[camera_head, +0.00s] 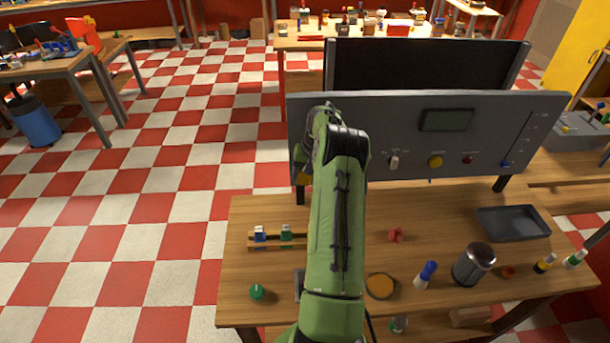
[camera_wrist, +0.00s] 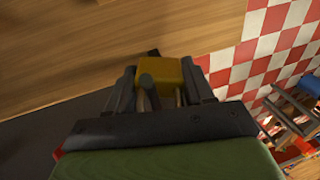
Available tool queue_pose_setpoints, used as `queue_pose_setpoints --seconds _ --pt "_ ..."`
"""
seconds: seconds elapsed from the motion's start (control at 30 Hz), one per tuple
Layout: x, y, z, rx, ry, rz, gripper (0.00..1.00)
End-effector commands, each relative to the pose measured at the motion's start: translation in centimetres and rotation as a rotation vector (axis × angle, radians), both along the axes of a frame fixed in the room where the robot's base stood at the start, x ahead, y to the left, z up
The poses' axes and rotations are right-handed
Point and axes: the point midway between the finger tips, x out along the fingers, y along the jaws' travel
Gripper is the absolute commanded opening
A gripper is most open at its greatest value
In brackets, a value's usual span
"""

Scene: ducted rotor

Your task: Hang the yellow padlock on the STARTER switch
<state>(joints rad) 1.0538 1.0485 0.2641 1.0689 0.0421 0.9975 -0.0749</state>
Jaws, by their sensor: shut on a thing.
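In the wrist view my gripper (camera_wrist: 163,82) is shut on the yellow padlock (camera_wrist: 172,70), whose boxy yellow body shows between the dark fingers. The shackle cannot be made out clearly. The panel carries a pale toggle switch (camera_head: 394,161), a yellow round button (camera_head: 435,161), a red button (camera_head: 467,160) and a blue-tipped lever (camera_head: 505,163). The labels are too small to read, so I cannot tell which is STARTER.
The wooden table (camera_head: 440,212) holds a grey tray (camera_head: 513,223), a dark metal canister (camera_head: 474,264), a blue-capped bottle (camera_head: 426,274), a red part (camera_head: 396,235), a green knob (camera_head: 257,291) and a wooden rack (camera_head: 262,240). Clear tabletop lies between the panel and these.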

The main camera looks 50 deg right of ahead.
Motion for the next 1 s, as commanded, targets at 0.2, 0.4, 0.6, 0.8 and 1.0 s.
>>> queue_pose_setpoints --seconds 0.2,0.4,0.6,0.8,1.0 --pt "0.0 0.0 0.03 0.0 0.0 0.0 0.19" --pt "0.0 0.0 0.04 0.0 0.0 0.0 0.19" --pt "0.0 0.02 0.03 0.0 0.0 0.0 0.74" --pt "-0.01 0.02 0.02 0.0 0.0 0.0 0.82" --pt "-0.12 -0.08 0.63 -0.001 -0.001 0.0 0.82"
